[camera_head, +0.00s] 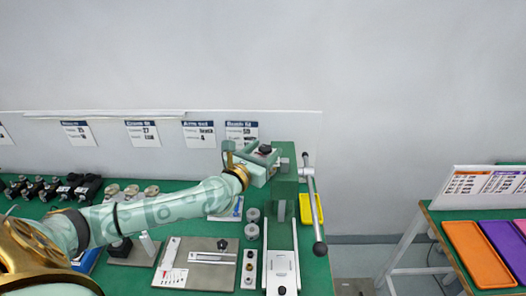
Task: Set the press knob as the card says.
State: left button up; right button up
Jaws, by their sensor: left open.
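The green press (285,198) stands on the bench right of centre, with a grey lever (313,205) ending in a dark ball. A small dark knob-like part (265,149) shows by the press head; I cannot tell its setting or whether it belongs to the press. My left gripper (268,160) is open at the press head, close beside that part; I cannot tell whether they touch. The jaws are partly hidden. Several cards hang on the wall behind, one of them (241,131) just left of the press; their small print is too blurred to read surely. My right gripper is out of view.
The green bench (318,270) holds a grey plate with a slide (196,262), grey rings (252,232), a yellow tray (311,208) beside the press, and dark fittings (40,188) at left. A second table with an orange tray (478,254) stands right, across a gap.

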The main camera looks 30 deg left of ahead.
pick_arm(q)
jog(key=shift+s, duration=0.1)
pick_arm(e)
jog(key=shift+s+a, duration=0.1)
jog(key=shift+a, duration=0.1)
pick_arm(q)
jog(key=c, duration=1)
jog(key=shift+o, duration=0.2)
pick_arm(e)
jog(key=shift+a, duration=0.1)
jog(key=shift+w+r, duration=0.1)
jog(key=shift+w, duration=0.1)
